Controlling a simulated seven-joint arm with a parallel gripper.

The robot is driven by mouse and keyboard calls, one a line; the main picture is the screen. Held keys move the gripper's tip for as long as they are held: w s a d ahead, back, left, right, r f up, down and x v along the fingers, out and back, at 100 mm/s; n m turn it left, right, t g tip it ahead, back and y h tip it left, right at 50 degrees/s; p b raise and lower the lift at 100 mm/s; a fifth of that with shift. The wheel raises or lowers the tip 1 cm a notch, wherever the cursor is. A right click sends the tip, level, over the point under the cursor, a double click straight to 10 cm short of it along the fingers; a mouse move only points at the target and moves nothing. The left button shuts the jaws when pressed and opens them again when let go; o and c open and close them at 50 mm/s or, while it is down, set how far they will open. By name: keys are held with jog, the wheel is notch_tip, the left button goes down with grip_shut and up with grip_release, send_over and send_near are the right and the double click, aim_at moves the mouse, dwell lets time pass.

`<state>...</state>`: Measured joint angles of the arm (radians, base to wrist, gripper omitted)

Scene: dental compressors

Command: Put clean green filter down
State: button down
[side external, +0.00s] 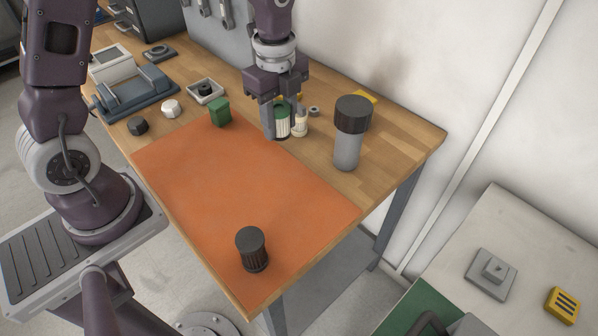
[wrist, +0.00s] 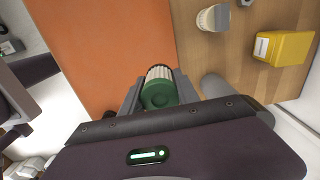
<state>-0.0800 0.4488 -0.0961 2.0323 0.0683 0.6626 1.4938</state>
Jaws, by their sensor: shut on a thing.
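The clean green filter (side external: 282,122) has a green top and a pale pleated body. My gripper (side external: 283,128) is shut on it near the back edge of the orange mat (side external: 230,190). In the wrist view the filter's green cap (wrist: 158,93) sits between the two fingers (wrist: 158,88), with its pleated side showing beyond. The filter appears upright and low over the wooden table; I cannot tell whether its base touches the surface.
A pale filter with a grey cap (side external: 300,123) stands just right of my gripper. A grey cylinder with a black top (side external: 350,130) stands further right. A green block (side external: 219,112) is to the left. A dark ribbed filter (side external: 252,250) stands on the mat's front; the mat's middle is clear.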

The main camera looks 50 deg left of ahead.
send_near(321, 205)
notch_tip(321, 205, down, 6)
jog(key=shift+f, duration=0.15)
jog(key=shift+f, duration=0.1)
jog(key=c, duration=0.9)
grip_release()
